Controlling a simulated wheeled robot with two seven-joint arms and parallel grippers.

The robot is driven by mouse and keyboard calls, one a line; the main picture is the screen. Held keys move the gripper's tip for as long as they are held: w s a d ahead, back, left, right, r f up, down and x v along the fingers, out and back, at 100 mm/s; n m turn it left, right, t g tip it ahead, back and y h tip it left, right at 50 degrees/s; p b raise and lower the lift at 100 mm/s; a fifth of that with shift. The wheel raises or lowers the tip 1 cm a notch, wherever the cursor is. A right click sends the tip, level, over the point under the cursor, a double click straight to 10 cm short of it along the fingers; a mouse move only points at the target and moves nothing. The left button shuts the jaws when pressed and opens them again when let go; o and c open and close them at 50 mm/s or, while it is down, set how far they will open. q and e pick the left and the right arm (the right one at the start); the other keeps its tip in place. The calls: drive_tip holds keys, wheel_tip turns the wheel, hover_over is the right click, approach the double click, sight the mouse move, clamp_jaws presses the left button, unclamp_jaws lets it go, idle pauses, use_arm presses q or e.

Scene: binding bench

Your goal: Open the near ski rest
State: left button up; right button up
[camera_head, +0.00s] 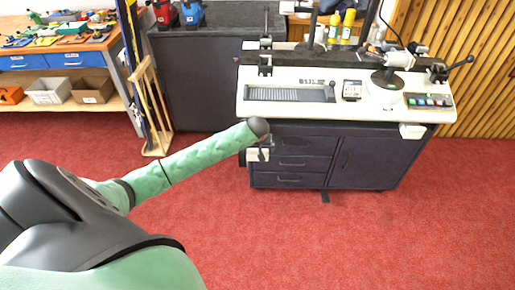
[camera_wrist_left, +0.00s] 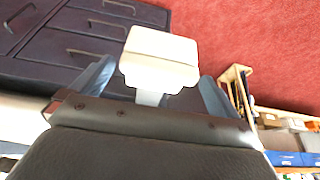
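The binding bench (camera_head: 315,112) is a white-topped machine on a dark drawer cabinet. A small white block, which looks like a ski rest (camera_head: 257,155), sits at the bench's left front, partly hidden by my left arm. In the left wrist view the white block (camera_wrist_left: 160,52) and its narrow stem lie between two blue-grey fingers. My left gripper (camera_head: 266,143) is open, its fingers spread on either side of the block with gaps visible. A second white block (camera_head: 412,131) sits under the bench's right front edge. My right gripper is not in view.
Skis stand in a wooden rack (camera_head: 152,105) left of the bench. A tool table (camera_head: 60,50) is at the back left and a dark cabinet (camera_head: 200,80) behind. Slatted wood (camera_head: 465,60) stands at the right. The red floor (camera_head: 330,240) in front is clear.

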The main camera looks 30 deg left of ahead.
use_arm(q)
drive_tip(key=shift+r, duration=0.1)
drive_tip(key=shift+s+r, duration=0.1)
drive_tip(key=shift+r, duration=0.2)
drive_tip(key=b+v, duration=0.1)
drive_tip(key=v, duration=0.6)
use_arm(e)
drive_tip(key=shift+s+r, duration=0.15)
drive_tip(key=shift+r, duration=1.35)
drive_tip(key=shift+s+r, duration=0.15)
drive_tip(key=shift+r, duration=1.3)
